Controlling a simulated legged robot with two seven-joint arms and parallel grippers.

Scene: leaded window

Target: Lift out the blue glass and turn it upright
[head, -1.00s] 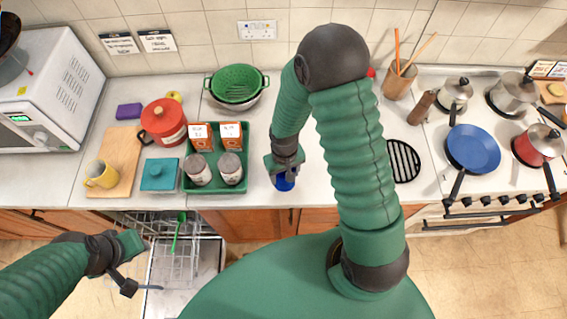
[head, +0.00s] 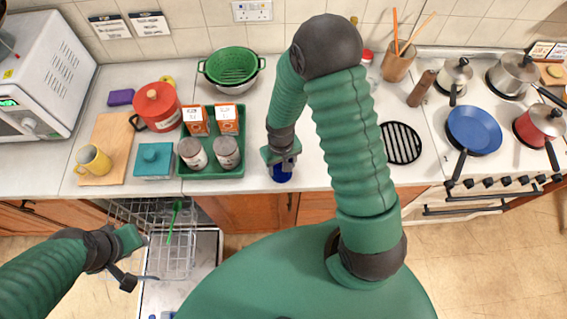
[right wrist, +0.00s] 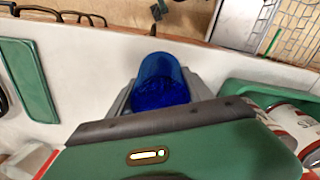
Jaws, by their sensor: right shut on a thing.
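The blue glass (head: 281,174) is at the front of the white counter, just right of the green tray. My right gripper (head: 283,161) is shut on it from above. In the right wrist view the blue glass (right wrist: 162,80) sits between the grey fingers, its lower part hidden by the gripper body. I cannot tell which end of the glass is up, or whether it touches the counter. My left gripper (head: 136,259) is open and empty, its fingers apart over the pulled-out dishwasher rack (head: 182,258).
The green tray (head: 212,172) with jars and boxes stands left of the glass. A teal box (head: 154,162), a yellow mug (head: 93,160) and a red pot (head: 157,106) are farther left. A black trivet (head: 401,143) and the hob with pans lie right. The counter's front edge is close.

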